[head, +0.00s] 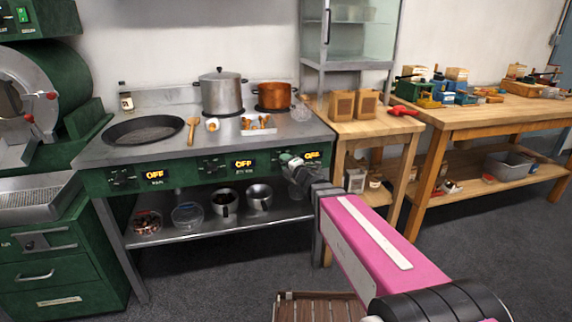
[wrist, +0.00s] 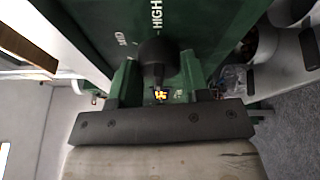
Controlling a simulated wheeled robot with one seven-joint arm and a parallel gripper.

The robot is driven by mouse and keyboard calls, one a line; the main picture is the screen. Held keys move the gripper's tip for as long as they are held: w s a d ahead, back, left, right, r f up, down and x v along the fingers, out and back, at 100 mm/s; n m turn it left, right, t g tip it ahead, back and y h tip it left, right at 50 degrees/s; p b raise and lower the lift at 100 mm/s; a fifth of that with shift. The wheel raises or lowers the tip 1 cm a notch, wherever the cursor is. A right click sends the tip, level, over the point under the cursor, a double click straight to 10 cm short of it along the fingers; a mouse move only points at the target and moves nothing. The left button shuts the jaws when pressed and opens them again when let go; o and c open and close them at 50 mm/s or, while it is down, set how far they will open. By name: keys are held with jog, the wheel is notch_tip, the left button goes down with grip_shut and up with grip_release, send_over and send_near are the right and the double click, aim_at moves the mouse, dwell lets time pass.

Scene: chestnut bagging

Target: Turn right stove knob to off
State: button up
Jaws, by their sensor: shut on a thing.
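The green-fronted stove (head: 200,168) has three knob stations, each beside an orange display reading OFF. The right display (head: 312,155) reads OFF. My gripper (head: 288,160) is at the stove front just left of that display and hides the right knob in the head view. In the wrist view, the dark right stove knob (wrist: 157,55) sits between the two fingers of my gripper (wrist: 160,80), which is shut on it. The white words HIGH and MID show on the panel beside the knob. A small orange display (wrist: 160,95) shows below it, too small to read.
A large steel pot (head: 221,95), a copper pot (head: 273,96) and a wide black pan (head: 144,130) stand on the stove top. Bowls sit on the lower shelf (head: 180,235). A wooden table (head: 375,125) adjoins at right. The floor in front is mostly clear.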

jog(key=shift+n, duration=0.3)
dwell(0.4)
jog(key=o, duration=0.9)
jog(key=shift+s, duration=0.1)
jog(key=v, duration=1)
jog(key=shift+s+d+r, duration=0.1)
jog(key=shift+s+d, duration=0.15)
jog(key=shift+d, duration=0.1)
